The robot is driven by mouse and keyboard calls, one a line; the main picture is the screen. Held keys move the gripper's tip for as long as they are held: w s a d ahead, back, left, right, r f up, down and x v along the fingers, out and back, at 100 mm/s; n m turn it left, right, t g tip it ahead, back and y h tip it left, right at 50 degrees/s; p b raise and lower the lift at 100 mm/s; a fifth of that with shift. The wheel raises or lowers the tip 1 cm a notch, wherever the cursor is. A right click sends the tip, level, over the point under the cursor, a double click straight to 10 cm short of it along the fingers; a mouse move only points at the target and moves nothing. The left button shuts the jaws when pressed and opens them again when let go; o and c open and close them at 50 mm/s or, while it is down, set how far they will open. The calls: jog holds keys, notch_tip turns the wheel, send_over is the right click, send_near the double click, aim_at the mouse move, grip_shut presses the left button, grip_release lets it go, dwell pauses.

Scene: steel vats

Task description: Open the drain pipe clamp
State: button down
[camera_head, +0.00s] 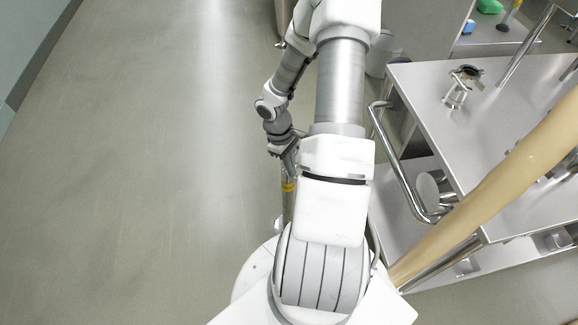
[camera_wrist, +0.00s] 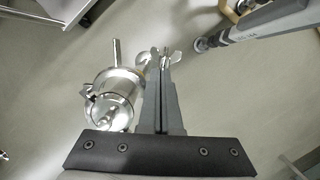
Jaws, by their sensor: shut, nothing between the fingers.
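In the wrist view a shiny steel drain fitting (camera_wrist: 112,100) with round parts and a short upright stub stands left of my gripper (camera_wrist: 160,54). The fingers are together and hold nothing. A small wing-shaped steel piece (camera_wrist: 175,57) shows right beside the fingertips; I cannot tell whether it touches them or whether it is the clamp's wing nut. In the head view my gripper (camera_head: 287,152) points down at the left of my arm, above a thin upright pipe with a yellow band (camera_head: 288,186). My arm hides much around it, and the clamp cannot be made out there.
A steel cart (camera_head: 440,115) with a rail handle (camera_head: 398,175) stands at the right, with a small steel fitting (camera_head: 460,88) on top. A beige hose (camera_head: 500,185) slants across its front. The floor (camera_head: 130,170) at the left is clear.

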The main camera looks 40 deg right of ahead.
jog(key=shift+s+d+n, duration=0.5)
jog(key=shift+s+n, duration=0.35)
jog(key=shift+n, duration=0.25)
jog(key=shift+s+d+n+t+h, duration=0.3)
jog(key=shift+s+d+n+h, duration=0.35)
jog(key=shift+n, duration=0.55)
jog(key=shift+d, duration=0.15)
jog(key=p+v, duration=0.8)
jog(key=v, duration=0.2)
jog(key=shift+d, duration=0.1)
